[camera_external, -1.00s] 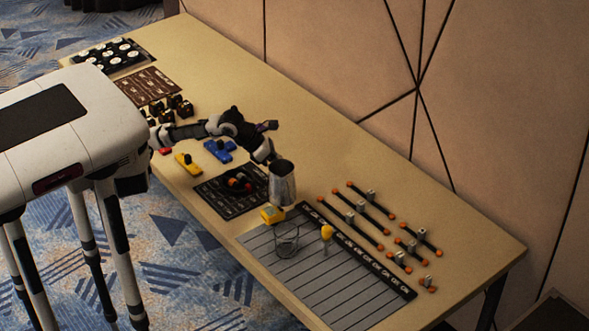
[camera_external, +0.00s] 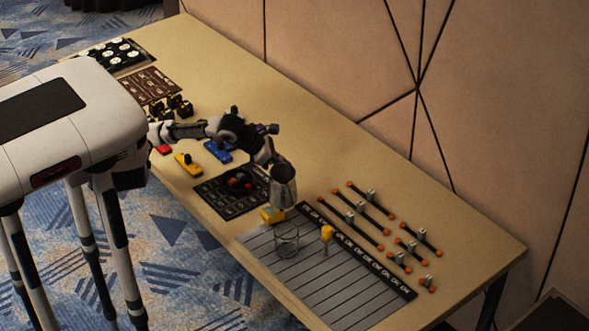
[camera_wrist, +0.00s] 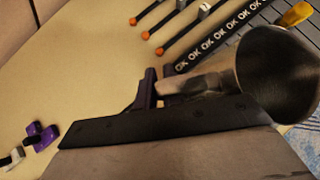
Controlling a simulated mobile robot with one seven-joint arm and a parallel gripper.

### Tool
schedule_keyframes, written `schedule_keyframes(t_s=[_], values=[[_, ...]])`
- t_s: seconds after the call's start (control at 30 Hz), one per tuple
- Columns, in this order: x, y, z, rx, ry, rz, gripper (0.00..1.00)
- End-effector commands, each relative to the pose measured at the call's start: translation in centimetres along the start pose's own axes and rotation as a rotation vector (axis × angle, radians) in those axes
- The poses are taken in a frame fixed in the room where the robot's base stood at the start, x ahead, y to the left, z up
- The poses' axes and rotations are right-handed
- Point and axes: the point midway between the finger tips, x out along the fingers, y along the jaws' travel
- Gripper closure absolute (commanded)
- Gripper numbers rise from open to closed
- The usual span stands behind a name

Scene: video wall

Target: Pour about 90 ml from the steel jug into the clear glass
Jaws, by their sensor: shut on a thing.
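The steel jug (camera_external: 283,187) is held in the air above the table, close to the clear glass. In the wrist view the jug (camera_wrist: 270,75) shows its dark inside, and no liquid can be made out. My gripper (camera_external: 269,160) is shut on the jug's handle; in the wrist view the fingers (camera_wrist: 152,88) close around it. The clear glass (camera_external: 286,241) stands upright on the grey lined mat, below and just beside the jug, and looks empty. The glass is not visible in the wrist view.
The grey mat (camera_external: 335,293) has a black strip marked OK along its edge. A yellow-topped piece (camera_external: 326,233) stands right of the glass, and a yellow block (camera_external: 271,215) lies below the jug. Several orange-tipped rods (camera_external: 367,201) lie to the right. A dark panel (camera_external: 222,196) lies left.

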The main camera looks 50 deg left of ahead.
Motion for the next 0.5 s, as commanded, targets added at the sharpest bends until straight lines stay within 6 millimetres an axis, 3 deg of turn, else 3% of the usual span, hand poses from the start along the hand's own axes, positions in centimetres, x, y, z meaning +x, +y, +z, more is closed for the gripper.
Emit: schedule_keyframes(t_s=[0.5], values=[[-2.2, -3.5, 2.1, 0.249, -0.018, 0.226, 1.0]])
